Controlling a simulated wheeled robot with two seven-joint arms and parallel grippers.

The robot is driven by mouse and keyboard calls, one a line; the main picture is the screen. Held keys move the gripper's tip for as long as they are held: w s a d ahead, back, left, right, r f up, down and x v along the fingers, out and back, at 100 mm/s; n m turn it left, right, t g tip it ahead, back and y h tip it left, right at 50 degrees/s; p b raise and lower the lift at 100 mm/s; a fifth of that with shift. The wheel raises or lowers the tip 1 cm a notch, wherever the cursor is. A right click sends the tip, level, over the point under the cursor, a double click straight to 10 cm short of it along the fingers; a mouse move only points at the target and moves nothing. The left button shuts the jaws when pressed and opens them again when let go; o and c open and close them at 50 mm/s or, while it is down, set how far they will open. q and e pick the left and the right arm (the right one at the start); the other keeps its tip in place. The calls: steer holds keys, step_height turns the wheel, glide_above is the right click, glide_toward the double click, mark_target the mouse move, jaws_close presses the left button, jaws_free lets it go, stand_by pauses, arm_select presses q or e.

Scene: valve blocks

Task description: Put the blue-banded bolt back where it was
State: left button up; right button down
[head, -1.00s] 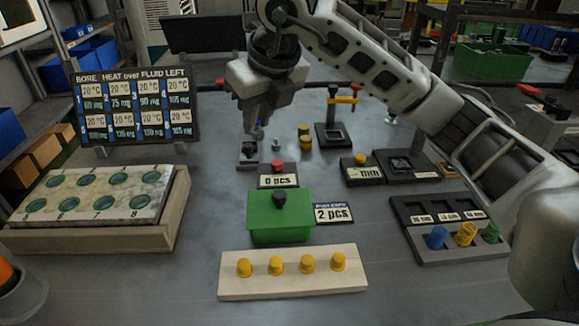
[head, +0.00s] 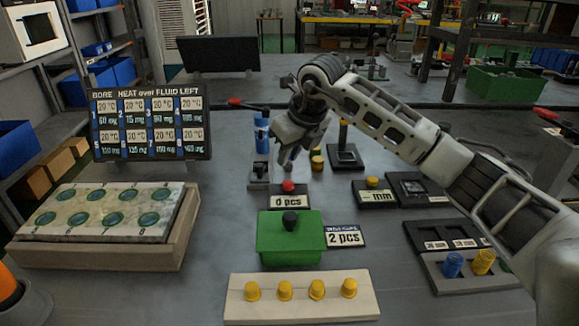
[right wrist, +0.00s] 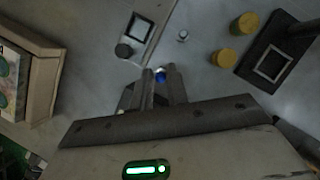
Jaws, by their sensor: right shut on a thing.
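My right gripper (head: 287,165) is shut on the blue-banded bolt, just right of a small grey stand (head: 258,174) and behind the red-knobbed counter. In the right wrist view, the blue of the bolt (right wrist: 160,76) shows between the fingertips; most of the bolt is hidden by the fingers. In that view the stand (right wrist: 139,27), with a dark square recess and a round black knob (right wrist: 123,50), lies beyond the fingertips. A small silver piece (right wrist: 183,35) is on the table to its right. My left gripper is not in view.
Two yellow cylinders (right wrist: 223,56) and a dark square-framed base (right wrist: 272,64) are to the right. A green lidded box (head: 291,240) and a strip with several yellow caps (head: 301,307) are nearer. A tray with green-ringed bores (head: 98,214) is left. A blue cylinder (head: 261,135) stands behind.

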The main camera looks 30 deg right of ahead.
mark_target(290, 167)
steer(key=shift+w+d+f, duration=0.15)
steer(key=shift+w+f, duration=0.2)
steer(key=shift+f, duration=1.65)
steer(key=shift+f, duration=0.2)
steer(key=c, duration=1.4)
jaws_free()
steer(key=shift+o, duration=0.2)
steer(key=shift+r, duration=0.1)
